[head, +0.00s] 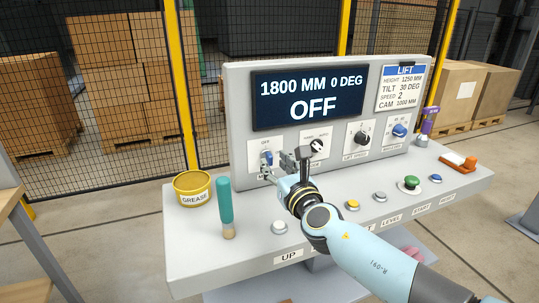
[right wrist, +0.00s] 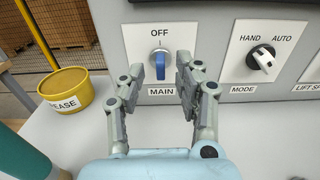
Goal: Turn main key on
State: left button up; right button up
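The main key is a blue handle (right wrist: 158,62) on a white plate marked OFF above and MAIN below. It stands upright, pointing at OFF. It also shows in the head view (head: 268,158) at the panel's lower left. The display (head: 310,97) reads 1800 MM 0 DEG OFF. My right gripper (right wrist: 174,70) is open in front of the key, one finger on each side of it, and I cannot tell whether either touches it. In the head view the right gripper (head: 279,165) partly covers the plate. My left gripper is not in view.
The mode knob (right wrist: 263,58) is right of the key. A yellow grease tin (head: 192,188) and a teal-handled tool (head: 226,205) stand on the console's left. Buttons such as the yellow one (head: 352,204) line the front, and an orange object (head: 460,162) lies at right.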

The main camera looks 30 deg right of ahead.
aim_at(271, 157)
jog(key=shift+x, duration=2.25)
jog(key=shift+s, duration=0.1)
grip_shut()
